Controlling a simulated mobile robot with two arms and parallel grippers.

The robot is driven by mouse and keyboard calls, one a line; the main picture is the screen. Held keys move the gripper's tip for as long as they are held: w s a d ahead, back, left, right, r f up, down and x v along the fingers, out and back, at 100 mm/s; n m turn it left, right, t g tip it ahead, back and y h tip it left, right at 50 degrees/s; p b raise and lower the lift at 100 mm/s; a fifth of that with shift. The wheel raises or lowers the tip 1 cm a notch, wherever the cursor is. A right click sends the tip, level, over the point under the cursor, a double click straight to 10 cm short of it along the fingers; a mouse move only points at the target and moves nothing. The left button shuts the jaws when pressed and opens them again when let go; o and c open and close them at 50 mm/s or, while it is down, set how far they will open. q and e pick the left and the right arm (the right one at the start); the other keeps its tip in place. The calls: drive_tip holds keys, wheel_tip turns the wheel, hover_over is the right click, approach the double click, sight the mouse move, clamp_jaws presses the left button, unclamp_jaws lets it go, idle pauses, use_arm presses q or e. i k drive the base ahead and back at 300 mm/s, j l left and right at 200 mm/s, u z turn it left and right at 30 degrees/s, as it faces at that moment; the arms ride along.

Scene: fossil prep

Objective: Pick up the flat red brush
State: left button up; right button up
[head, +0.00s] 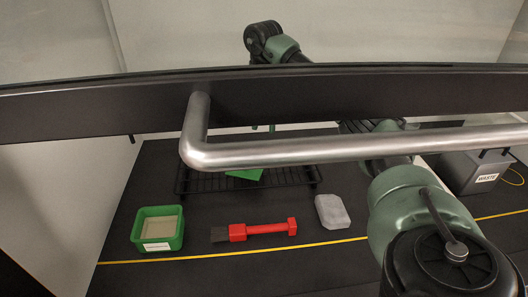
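The flat red brush (264,229) lies on the dark work surface, its dark bristle end to the left and its red handle to the right. My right arm comes in from the right and passes behind the dark crossbar. The rest of that gripper is hidden. It is above and behind the brush, not touching it. My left gripper is not in view.
A dark crossbar (60,108) with a metal handle (300,151) spans the foreground. A green box (172,243) stands left of the brush, a pale grey block (332,211) right. Behind are a wire rack (285,178) with a green piece (244,174) and a grey waste bin (455,172).

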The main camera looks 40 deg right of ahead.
sight(234, 233)
drive_tip(key=z, duration=1.2)
